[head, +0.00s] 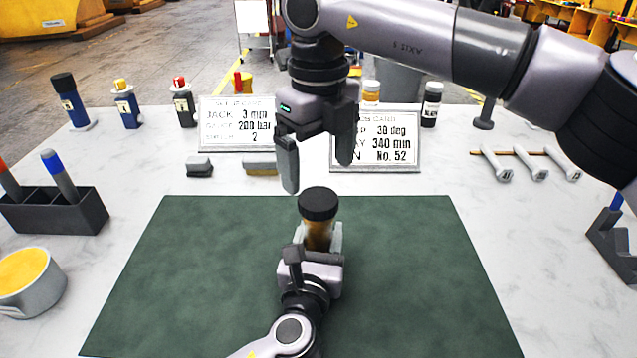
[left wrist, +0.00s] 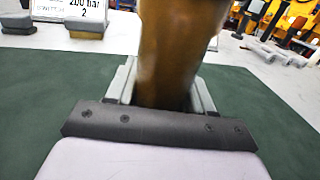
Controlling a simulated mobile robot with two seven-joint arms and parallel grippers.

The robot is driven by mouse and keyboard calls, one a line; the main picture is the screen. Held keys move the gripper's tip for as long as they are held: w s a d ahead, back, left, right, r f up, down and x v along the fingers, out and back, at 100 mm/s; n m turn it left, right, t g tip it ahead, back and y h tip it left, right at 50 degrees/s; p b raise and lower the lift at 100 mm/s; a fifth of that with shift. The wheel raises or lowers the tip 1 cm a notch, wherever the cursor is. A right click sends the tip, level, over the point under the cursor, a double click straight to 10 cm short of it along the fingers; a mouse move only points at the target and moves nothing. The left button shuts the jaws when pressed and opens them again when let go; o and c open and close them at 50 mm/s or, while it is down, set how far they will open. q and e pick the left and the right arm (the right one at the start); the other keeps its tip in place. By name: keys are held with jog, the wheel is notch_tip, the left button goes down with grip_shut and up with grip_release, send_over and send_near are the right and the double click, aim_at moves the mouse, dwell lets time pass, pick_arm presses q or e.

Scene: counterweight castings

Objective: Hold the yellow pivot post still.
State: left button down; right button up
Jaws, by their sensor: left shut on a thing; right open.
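My left gripper (head: 319,240) is shut on an amber-brown bottle (head: 317,234) with a black cap (head: 317,203), upright over the green mat (head: 200,265). In the left wrist view the brown bottle (left wrist: 167,55) stands between the grey fingers; its top is cut off and its base is hidden. I cannot tell whether it touches the mat. I see nothing that is plainly a yellow pivot post. My right gripper (head: 318,177) is open and empty, fingers pointing down, above and just behind the black cap.
Two printed cards (head: 236,125) (head: 376,142) stand behind the mat, with small grey blocks (head: 199,167) before the left one. Several bottles line the back. A dark holder (head: 55,209) and a cup of yellow stuff (head: 25,280) are at left. White-grey tools (head: 530,163) lie at right. Most of the mat is clear.

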notch_tip(320, 180, up, 6)
jog(key=shift+r, duration=0.2)
pick_arm(q)
jog(key=shift+c, duration=1.7)
grip_release()
jog(key=shift+s, duration=0.15)
jog(key=shift+s+a, duration=0.2)
jog(key=shift+s, duration=0.95)
jog(key=shift+s+a, duration=0.2)
jog(key=shift+s, duration=0.9)
jog(key=shift+s+a, duration=0.2)
jog(key=shift+s, duration=0.95)
jog(key=shift+s+f, duration=0.1)
jog(key=shift+s, duration=0.05)
pick_arm(e)
jog(key=shift+s, duration=0.15)
